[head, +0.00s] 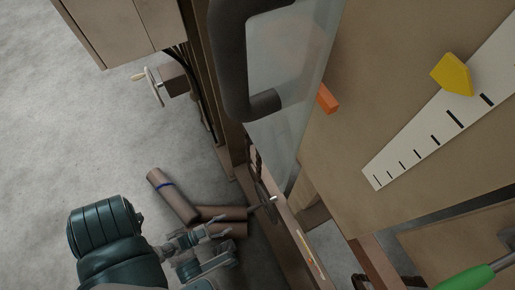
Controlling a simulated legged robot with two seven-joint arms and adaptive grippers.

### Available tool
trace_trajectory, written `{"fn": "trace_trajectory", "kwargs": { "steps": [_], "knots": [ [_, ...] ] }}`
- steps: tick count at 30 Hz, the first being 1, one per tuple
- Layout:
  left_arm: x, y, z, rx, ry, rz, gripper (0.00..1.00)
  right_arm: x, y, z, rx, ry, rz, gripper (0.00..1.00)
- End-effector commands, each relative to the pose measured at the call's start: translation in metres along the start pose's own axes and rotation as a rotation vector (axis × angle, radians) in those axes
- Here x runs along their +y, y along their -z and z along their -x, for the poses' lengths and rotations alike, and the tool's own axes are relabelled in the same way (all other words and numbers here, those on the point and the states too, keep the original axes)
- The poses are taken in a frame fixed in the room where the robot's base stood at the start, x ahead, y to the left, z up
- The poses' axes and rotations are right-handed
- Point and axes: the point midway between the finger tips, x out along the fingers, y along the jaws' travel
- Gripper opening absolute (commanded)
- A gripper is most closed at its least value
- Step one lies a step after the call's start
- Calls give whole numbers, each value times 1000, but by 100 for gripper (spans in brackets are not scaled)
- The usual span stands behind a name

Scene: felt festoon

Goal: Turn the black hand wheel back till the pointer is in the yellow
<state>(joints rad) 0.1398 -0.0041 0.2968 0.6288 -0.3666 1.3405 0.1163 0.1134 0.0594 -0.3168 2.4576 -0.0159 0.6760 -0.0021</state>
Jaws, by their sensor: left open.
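A dark wheel rim (258,182) shows nearly edge-on low on the brown frame, with a small pale knob (273,199) beside it; I take it for the black hand wheel. A narrow pale strip (309,250) with coloured marks lies on the frame below it; its pointer is too small to make out. My left gripper (227,244) is open and empty, left of and below the wheel and apart from it. My right gripper is not in view.
A grey wheel (154,87) with a cream knob sits at upper left. Brown cylinders (172,195) lie by my gripper. A large dark handle (233,60) stands on a glassy panel (290,65). A white scale (430,135) with a yellow marker (452,75) and a green handle (466,279) are at right.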

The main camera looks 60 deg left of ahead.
Motion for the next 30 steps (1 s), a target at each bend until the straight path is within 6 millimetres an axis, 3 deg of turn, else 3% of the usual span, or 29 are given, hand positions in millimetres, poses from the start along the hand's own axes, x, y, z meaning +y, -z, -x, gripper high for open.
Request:
{"fn": "trace_trajectory", "kwargs": {
  "steps": [12, 18, 24, 30],
  "knots": [
    [-2, -1, -100, 4, 0, 7, 50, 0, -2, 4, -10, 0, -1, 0],
    [-1, -1, -135, 2, 0, 4, 50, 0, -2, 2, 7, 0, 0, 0],
    [-2, -1, -151, 2, 1, 7, 50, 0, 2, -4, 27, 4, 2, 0],
    [-2, -1, -153, 2, 0, 8, 50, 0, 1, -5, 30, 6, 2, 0]
  ]
}}
